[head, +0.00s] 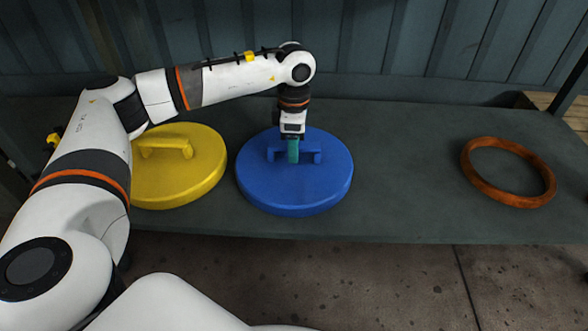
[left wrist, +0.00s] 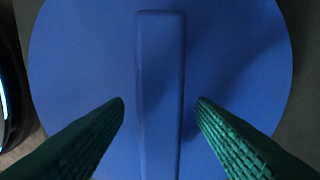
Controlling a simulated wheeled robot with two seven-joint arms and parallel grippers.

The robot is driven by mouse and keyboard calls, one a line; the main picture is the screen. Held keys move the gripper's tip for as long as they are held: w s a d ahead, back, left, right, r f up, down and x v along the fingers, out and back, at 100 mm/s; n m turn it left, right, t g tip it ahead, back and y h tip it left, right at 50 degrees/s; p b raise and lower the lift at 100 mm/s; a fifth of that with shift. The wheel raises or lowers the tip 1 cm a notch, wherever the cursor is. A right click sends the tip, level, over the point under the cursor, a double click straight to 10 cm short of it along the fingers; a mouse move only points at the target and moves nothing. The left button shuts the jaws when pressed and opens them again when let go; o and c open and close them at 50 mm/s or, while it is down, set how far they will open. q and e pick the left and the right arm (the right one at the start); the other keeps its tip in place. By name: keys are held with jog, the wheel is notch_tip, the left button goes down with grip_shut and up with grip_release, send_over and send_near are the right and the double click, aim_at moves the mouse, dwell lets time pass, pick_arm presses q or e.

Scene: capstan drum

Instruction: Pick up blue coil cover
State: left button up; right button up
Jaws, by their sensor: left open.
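The blue coil cover (head: 295,190) is a round disc with a raised bar handle (head: 312,157), lying flat on the grey bench. My left gripper (head: 293,160) points down over the middle of the cover, at its handle. In the left wrist view, the blue cover (left wrist: 80,75) fills most of the picture and its handle (left wrist: 160,90) runs up the middle. The green fingers of the left gripper (left wrist: 160,105) are apart, one on each side of the handle, with a gap on both sides. My right gripper is not in view.
A yellow cover (head: 190,178) with a similar handle lies left of the blue one, partly behind my left arm. An orange-brown ring (head: 507,172) lies at the right of the bench (head: 405,190). The bench between the blue cover and the ring is clear. A ribbed wall stands behind.

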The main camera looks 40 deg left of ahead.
pick_arm(q)
jog(key=shift+f, duration=0.7)
jog(key=shift+f, duration=0.25)
grip_shut()
